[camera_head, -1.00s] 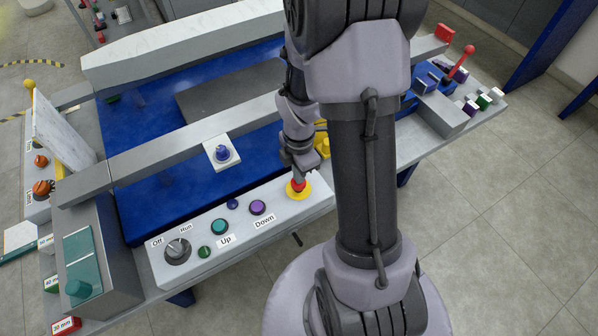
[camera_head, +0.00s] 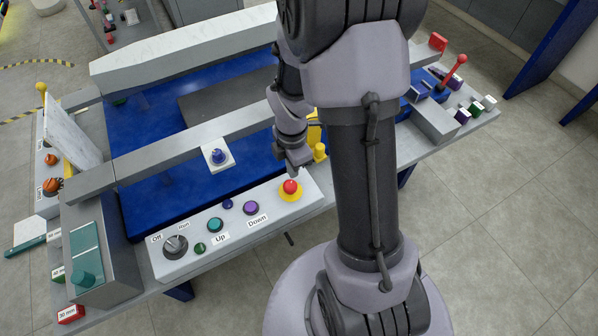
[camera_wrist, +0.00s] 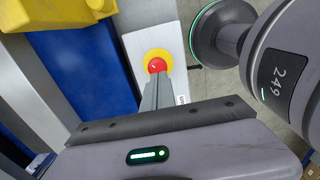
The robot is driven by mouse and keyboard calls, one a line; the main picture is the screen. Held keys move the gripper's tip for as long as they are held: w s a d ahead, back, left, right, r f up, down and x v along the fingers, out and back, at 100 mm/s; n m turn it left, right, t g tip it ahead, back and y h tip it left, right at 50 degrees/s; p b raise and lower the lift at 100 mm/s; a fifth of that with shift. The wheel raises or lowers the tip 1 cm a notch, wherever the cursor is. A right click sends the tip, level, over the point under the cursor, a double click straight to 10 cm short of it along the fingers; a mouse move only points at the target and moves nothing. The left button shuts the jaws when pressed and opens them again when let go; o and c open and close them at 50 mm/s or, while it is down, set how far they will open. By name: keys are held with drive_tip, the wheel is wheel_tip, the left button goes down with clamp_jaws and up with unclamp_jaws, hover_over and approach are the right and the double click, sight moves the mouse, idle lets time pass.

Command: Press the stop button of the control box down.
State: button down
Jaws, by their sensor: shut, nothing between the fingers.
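In the wrist view the stop button (camera_wrist: 157,66) shows just beyond my fingertips. My gripper (camera_head: 297,170) is shut and empty. It is above and slightly behind the red button in the head view, and the whole red cap shows clear of it. The wrist view also shows the shut fingers (camera_wrist: 155,90) pointing toward the button; the exact gap is hard to tell.
The box also carries a black Off/Run knob (camera_head: 175,244), a teal Up button (camera_head: 215,224) and a purple Down button (camera_head: 251,208). A yellow piece (camera_head: 319,150) stands just right of my gripper. A blue knob on a white block (camera_head: 218,156) sits on the rail behind.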

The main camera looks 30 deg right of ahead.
wheel_tip(320, 180, up, 8)
drive_tip(key=w+p, duration=0.1)
drive_tip(key=p, duration=0.1)
drive_tip(key=shift+a+f+p, duration=0.15)
drive_tip(key=shift+f+p, duration=0.05)
drive_tip(key=shift+p, duration=0.2)
drive_tip(key=s+a+r+m+t+y+b, duration=0.1)
drive_tip(key=s+a+r+m+t, duration=0.1)
drive_tip(key=s+a+r+m, duration=0.4)
drive_tip(key=s+a+r+m+t+y+b, duration=0.1)
drive_tip(key=s+a+r+m+t, duration=0.2)
drive_tip(key=r+m, duration=0.9)
drive_tip(key=s+a+m, duration=0.3)
drive_tip(key=a, duration=0.2)
drive_tip(key=shift+s+a+r, duration=0.2)
drive_tip(key=shift+s, duration=0.1)
